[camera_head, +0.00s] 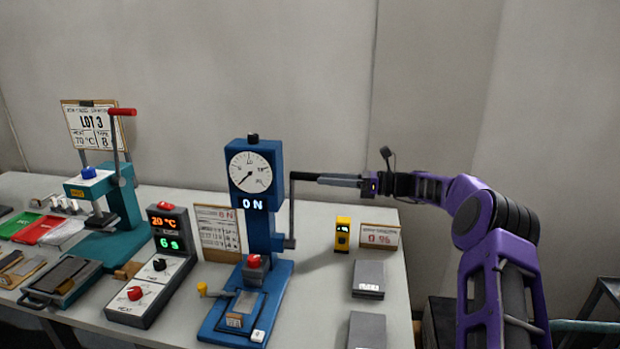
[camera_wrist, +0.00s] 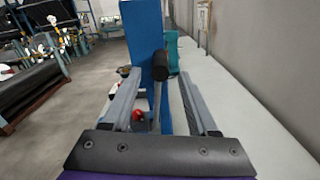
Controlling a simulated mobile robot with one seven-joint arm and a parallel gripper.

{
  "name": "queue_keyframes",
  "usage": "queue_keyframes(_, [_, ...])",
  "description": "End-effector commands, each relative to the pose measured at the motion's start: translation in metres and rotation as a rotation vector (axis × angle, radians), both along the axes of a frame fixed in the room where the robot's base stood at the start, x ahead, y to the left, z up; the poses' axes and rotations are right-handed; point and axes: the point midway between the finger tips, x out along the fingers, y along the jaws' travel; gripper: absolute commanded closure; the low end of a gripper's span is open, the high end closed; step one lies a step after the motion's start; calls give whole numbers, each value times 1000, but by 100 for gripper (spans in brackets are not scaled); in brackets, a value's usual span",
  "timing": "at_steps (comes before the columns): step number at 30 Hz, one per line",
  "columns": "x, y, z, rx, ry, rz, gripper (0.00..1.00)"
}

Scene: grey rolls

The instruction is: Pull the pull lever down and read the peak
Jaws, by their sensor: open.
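The blue tester (camera_head: 247,155) stands on the table with a round white dial (camera_head: 251,172) and a lit "ON" display (camera_head: 252,203). The dial's needle points to the lower left. The pull lever (camera_head: 291,215) stands upright on its right side, its black handle (camera_head: 304,176) at the top. My gripper (camera_head: 322,179) comes in from the right at the handle's height. In the wrist view my gripper (camera_wrist: 160,78) is open, and the black handle (camera_wrist: 160,64) shows between its fingers. I cannot tell whether either finger touches it.
A teal press (camera_head: 118,205) with a red-handled lever stands at the left. A control box (camera_head: 160,265) with lit readouts is next to the tester. A yellow device (camera_head: 342,234), a card (camera_head: 380,236) and grey blocks (camera_head: 368,279) sit to the right. A wall is behind.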

Motion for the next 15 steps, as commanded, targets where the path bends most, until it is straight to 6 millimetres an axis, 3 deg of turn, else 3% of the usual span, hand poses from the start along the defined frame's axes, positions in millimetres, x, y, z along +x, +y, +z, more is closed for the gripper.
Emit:
queue_keyframes(6, [7,37,0,-1,0,1,41])
queue_keyframes(15, [11,53,0,-1,0,-1,41])
